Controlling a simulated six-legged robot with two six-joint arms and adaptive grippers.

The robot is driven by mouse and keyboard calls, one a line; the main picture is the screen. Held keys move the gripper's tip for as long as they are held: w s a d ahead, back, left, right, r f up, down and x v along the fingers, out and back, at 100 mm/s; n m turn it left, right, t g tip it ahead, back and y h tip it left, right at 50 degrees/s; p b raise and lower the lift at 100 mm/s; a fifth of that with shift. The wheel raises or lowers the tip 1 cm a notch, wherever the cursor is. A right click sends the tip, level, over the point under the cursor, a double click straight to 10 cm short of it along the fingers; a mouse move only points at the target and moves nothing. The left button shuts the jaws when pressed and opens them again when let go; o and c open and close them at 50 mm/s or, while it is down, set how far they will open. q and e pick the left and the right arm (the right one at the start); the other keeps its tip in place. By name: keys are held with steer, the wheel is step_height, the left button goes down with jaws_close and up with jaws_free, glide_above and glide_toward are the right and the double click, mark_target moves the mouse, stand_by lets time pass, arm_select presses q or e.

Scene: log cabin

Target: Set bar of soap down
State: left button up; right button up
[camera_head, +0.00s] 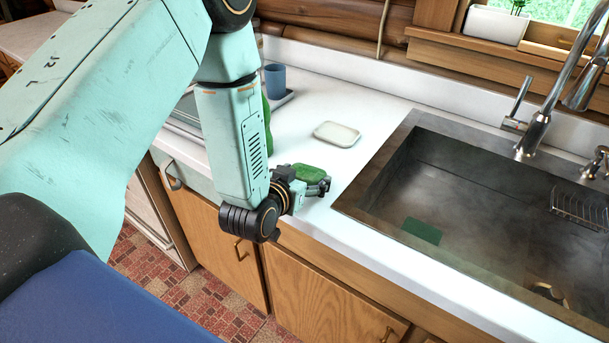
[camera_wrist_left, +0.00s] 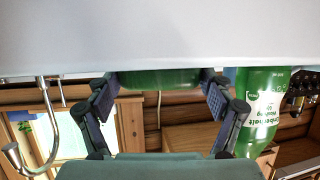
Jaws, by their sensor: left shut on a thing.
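A green bar of soap (camera_head: 309,172) is in my left gripper (camera_head: 312,182) over the white countertop (camera_head: 370,100), left of the sink. In the left wrist view, which is upside down, the green soap (camera_wrist_left: 160,78) lies between the two fingers of the left gripper (camera_wrist_left: 160,88), close against the pale counter surface (camera_wrist_left: 160,35). I cannot tell whether the soap touches the counter. A pale soap dish (camera_head: 337,134) lies on the counter just beyond the gripper and looks empty. My right gripper is not in view.
A green bottle (camera_head: 267,125) stands partly behind my left arm and shows in the wrist view (camera_wrist_left: 262,110). A blue cup (camera_head: 275,81) stands farther back. The sink (camera_head: 400,165) holds a green sponge-like block (camera_head: 421,231). Counter around the dish is clear.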

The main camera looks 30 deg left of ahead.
arm_select(q)
steer(key=o, duration=1.1)
steer(key=shift+w+a+f, duration=0.1)
steer(key=shift+a, duration=0.05)
